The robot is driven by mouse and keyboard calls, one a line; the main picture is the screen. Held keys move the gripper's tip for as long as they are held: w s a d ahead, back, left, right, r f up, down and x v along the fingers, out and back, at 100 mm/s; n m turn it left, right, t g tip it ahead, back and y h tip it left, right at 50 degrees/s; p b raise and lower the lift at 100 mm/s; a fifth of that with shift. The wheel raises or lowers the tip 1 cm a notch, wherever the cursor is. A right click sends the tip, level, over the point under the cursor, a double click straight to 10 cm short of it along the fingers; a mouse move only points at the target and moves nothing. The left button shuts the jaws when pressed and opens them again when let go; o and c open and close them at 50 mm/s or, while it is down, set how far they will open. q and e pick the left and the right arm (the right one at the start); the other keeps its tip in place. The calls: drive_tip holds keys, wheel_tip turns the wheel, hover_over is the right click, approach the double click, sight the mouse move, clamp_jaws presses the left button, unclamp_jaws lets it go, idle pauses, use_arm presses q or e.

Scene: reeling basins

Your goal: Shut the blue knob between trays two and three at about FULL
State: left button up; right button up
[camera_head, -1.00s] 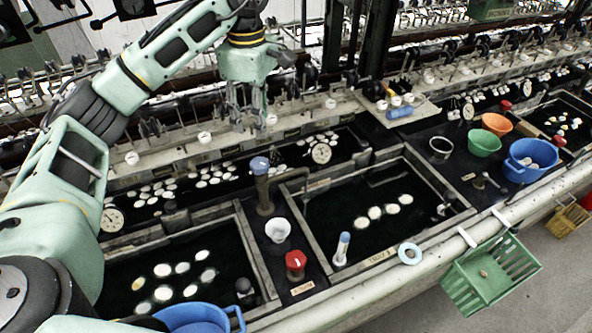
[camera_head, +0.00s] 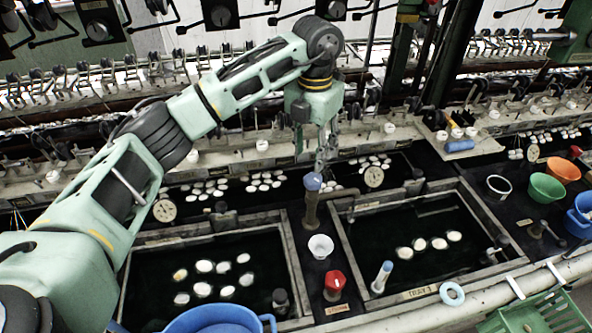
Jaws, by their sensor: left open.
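The blue knob (camera_head: 312,181) tops a dark upright post on the divider between two sunken trays. My left gripper (camera_head: 321,165) points down just above and slightly right of the knob, with its fingers open and empty. The fingertips overlap the knob's upper edge in the picture, and I cannot tell whether they touch it. The left tray (camera_head: 294,262) and the right tray (camera_head: 343,240) hold dark water with pale cocoons. Any mark for the knob's setting is too small to read. My right gripper is not in view.
On the divider in front of the post stand a white cup (camera_head: 320,247) and a red knob (camera_head: 334,283). A blue-topped white cylinder (camera_head: 382,276) stands at the right tray's front. A blue basin (camera_head: 270,321) is at the bottom edge. Reeling machinery runs behind.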

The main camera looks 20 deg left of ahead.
sight(311, 176)
use_arm(q)
wheel_tip(311, 176, down, 7)
drive_tip(key=shift+r+p, duration=0.1)
drive_tip(key=shift+p, duration=1.15)
drive_tip(key=shift+f, duration=0.45)
drive_tip(key=shift+c, duration=0.3)
drive_tip(key=shift+d, duration=0.1)
drive_tip(key=c, duration=0.9)
drive_tip(key=shift+c, duration=0.2)
